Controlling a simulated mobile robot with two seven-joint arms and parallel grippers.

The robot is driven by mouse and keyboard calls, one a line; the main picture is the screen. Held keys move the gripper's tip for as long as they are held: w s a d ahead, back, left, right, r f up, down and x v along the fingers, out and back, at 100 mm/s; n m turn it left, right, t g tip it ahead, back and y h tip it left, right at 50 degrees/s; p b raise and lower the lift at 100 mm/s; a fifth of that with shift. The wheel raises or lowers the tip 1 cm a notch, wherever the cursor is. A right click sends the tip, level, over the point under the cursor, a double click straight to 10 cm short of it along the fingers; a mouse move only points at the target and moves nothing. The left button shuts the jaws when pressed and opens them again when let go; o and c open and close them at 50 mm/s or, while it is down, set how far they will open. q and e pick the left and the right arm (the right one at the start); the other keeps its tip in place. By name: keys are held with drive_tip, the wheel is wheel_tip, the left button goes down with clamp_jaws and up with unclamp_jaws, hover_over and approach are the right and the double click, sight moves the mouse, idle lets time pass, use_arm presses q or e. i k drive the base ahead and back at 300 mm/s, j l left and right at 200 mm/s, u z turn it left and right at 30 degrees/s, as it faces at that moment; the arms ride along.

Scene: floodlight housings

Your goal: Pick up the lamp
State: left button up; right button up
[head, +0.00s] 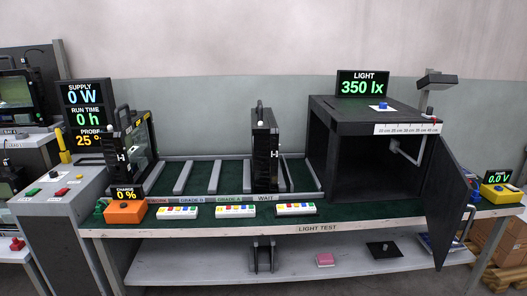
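A black floodlight housing (264,152) stands upright, edge-on, in the rack slot above the WAIT label on the green bench top (365,209). It has a small light knob on top and a white mark on its side. A second black housing (121,150) with a handle and a glass-like face stands at the left end of the rack. I cannot tell which of the two is the lamp. Neither gripper shows in the head view.
A black test box (350,119) stands at the right, its door (448,205) swung open past the bench's front edge. An orange charger (126,212) and button strips (235,211) line the front. Rack slots between the housings are empty. A grey control pedestal (56,215) stands left.

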sight(265, 131)
drive_tip(key=i+l+u, duration=0.15)
drive_tip(key=i+u, duration=0.15)
drive_tip(key=i, duration=0.2)
drive_tip(key=i+l+u, duration=0.25)
drive_tip(key=i, duration=0.25)
drive_tip(key=i+l+u, duration=0.3)
drive_tip(key=i+l, duration=0.1)
drive_tip(key=i, duration=0.05)
